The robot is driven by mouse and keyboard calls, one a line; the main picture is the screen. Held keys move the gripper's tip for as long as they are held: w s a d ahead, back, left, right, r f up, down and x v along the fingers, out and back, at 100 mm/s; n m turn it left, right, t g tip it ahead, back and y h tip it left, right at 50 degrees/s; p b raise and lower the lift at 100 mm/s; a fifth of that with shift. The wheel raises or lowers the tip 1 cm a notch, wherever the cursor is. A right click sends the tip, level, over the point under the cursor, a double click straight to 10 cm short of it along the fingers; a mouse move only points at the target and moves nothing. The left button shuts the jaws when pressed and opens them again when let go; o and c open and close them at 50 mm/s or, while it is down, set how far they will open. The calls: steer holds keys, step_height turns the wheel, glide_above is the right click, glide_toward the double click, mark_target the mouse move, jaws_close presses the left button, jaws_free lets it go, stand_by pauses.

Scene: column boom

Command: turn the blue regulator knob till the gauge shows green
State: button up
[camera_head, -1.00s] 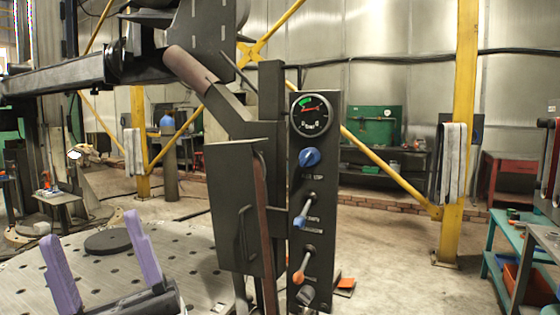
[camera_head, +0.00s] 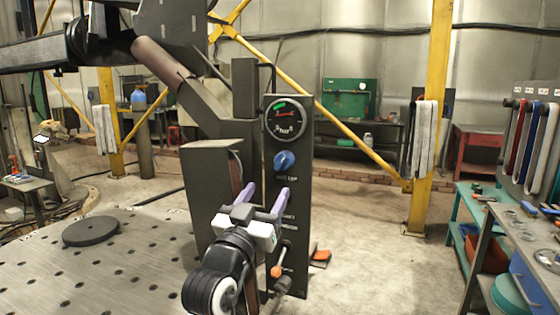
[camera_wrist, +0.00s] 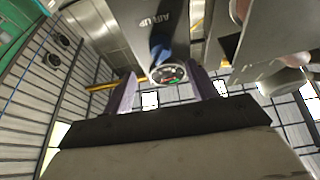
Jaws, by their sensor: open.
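The blue regulator knob (camera_head: 285,161) sits on a dark upright panel (camera_head: 303,180), just below the round gauge (camera_head: 286,118). The gauge has a green segment at its upper left and a red needle that appears to lie outside it; the exact reading is too small to tell. My gripper (camera_head: 264,196) is open and empty, its two purple fingers pointing up at the panel, below the knob and apart from it. In the wrist view the knob (camera_wrist: 160,49) and gauge (camera_wrist: 168,73) show beyond and between my open fingers (camera_wrist: 161,92).
An orange-tipped lever (camera_head: 277,270) sticks out low on the panel, close to my gripper. A dark box (camera_head: 211,195) stands just left of the panel. A perforated table (camera_head: 130,255) with a dark disc (camera_head: 91,231) lies at left. Open floor (camera_head: 365,235) is at right.

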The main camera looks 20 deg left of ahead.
mark_target(281, 167)
steer(key=p+x, duration=0.3)
steer(key=x, duration=0.6)
steer(key=c, duration=1)
steer(key=shift+f+m+b, duration=0.15)
steer(key=shift+m+b, duration=0.15)
steer(key=shift+b, duration=0.25)
